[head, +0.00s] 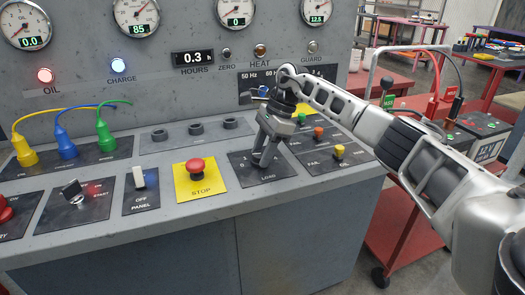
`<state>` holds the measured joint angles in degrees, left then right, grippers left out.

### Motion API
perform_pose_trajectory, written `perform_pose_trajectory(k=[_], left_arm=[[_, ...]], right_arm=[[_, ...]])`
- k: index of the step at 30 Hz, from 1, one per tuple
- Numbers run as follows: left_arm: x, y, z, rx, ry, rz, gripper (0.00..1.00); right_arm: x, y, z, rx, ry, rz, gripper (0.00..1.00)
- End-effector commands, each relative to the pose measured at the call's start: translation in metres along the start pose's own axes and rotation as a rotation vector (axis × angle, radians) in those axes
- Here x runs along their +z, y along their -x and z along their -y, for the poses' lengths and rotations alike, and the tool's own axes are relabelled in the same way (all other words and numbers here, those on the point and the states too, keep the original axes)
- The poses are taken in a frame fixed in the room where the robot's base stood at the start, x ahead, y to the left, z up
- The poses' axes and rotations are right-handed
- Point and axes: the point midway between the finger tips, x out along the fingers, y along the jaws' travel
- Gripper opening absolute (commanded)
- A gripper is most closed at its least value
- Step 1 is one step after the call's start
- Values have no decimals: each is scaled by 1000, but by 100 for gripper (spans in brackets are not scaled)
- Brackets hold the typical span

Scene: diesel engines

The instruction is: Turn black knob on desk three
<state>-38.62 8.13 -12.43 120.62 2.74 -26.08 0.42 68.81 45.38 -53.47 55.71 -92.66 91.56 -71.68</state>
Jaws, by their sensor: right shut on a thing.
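My right gripper (265,150) reaches in from the right and points down over the dark plate marked LOAD (241,165) on the grey sloped desk. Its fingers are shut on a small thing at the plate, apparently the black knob. The fingers hide nearly all of the knob, so I cannot tell which way it is turned. My left gripper is not in view.
A red STOP button (195,166) on a yellow plate is just left of the gripper. A white PANEL switch (138,178) and a key switch (72,191) are further left. Coloured buttons (318,133) lie to the right, near my arm. Gauges (137,15) line the upright panel.

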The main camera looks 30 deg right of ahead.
Motion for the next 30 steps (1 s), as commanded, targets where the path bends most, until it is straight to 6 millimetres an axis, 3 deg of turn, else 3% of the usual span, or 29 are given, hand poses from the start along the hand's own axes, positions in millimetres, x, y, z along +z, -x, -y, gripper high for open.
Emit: perform_pose_trajectory(k=[3,4,6,15,19,23,30], left_arm=[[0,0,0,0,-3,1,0],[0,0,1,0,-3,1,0],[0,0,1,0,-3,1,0],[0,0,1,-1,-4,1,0],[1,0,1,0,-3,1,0],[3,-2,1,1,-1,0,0],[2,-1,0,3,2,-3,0]], right_arm=[[1,1,1,-4,3,1,19],[1,1,1,-4,3,1,44],[1,1,1,-4,3,1,63],[0,1,0,-2,1,0,63],[0,11,1,-3,0,0,63],[0,35,1,-8,0,1,63],[1,95,1,-8,1,2,63]])
